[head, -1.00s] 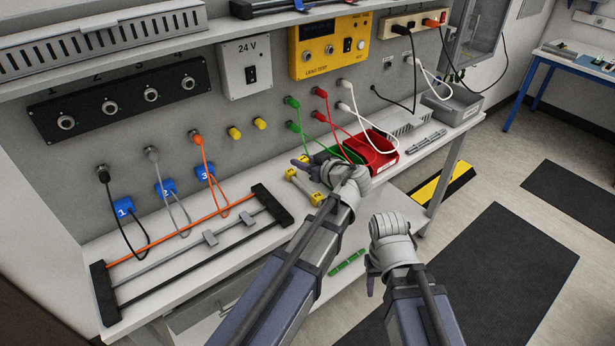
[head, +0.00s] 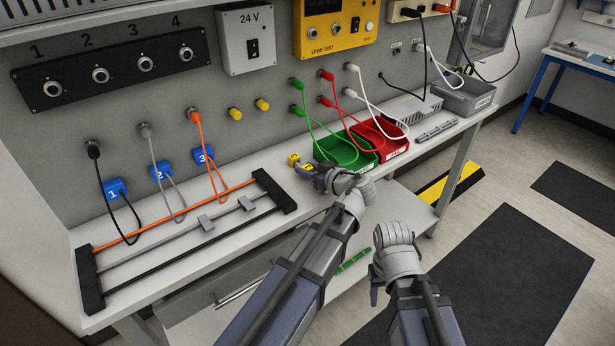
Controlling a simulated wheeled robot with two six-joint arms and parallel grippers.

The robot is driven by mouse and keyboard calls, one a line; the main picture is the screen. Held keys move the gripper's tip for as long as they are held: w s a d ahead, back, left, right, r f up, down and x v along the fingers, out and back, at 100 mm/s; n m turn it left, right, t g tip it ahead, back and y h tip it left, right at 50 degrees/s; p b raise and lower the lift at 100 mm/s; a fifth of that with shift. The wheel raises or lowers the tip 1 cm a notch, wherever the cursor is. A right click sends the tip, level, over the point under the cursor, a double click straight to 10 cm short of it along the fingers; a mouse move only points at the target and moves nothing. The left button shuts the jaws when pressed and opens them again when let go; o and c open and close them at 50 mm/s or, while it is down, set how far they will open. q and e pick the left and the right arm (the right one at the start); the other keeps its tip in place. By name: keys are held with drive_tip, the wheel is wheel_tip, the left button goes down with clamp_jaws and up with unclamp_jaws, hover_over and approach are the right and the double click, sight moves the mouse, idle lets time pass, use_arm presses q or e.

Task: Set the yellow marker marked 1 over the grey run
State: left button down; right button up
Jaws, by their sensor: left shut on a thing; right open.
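The grey run (head: 165,240) is the middle bar between two black end blocks, with an orange bar behind and a black bar in front. One small yellow marker (head: 293,159) is on the bench left of the green bin. Another yellow marker (head: 307,167) is at the fingertips of my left gripper (head: 315,175), which is shut on it low over the bench. Its number is too small to read, and the fingers partly hide it. My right gripper (head: 376,290) is open and empty in front of the bench.
A green bin (head: 352,164) and a red bin (head: 398,150) stand behind and right of my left gripper. Blue tags 1, 2 and 3 (head: 203,155) hang on cables behind the bars. Looped cables hang over the bins. Bench between bars and markers is clear.

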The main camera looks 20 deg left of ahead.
use_arm(q)
drive_tip(key=shift+f, duration=0.15)
drive_tip(key=c, duration=0.6)
unclamp_jaws()
drive_tip(key=shift+s, duration=0.1)
